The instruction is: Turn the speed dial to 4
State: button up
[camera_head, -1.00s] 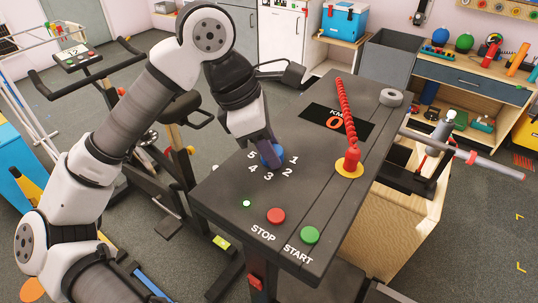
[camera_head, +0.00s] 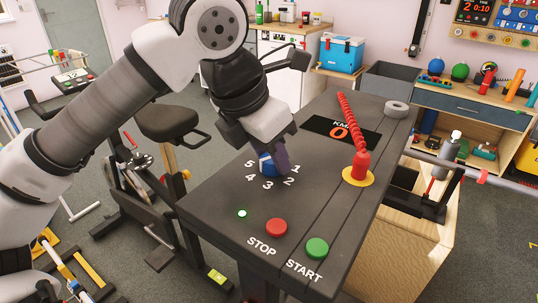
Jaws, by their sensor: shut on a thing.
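The blue speed dial (camera_head: 266,164) is on the dark console (camera_head: 225,190), with white numbers 1 to 5 printed around its near side. The 4 (camera_head: 250,179) is at its lower left, between 5 and 3. My gripper (camera_head: 275,158) comes down from above and is shut on the dial. Its fingers hide much of the dial's right side and top. I cannot tell which number the dial points to.
A red STOP button (camera_head: 276,227), a green START button (camera_head: 317,247) and a lit green lamp (camera_head: 242,213) are near the console's front. A red coiled cord ends in a red plug (camera_head: 360,166) on a yellow disc at the right. The display (camera_head: 340,131) reads 0.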

dwell(0.4)
jog(key=o, duration=1)
jog(key=v, duration=1.4)
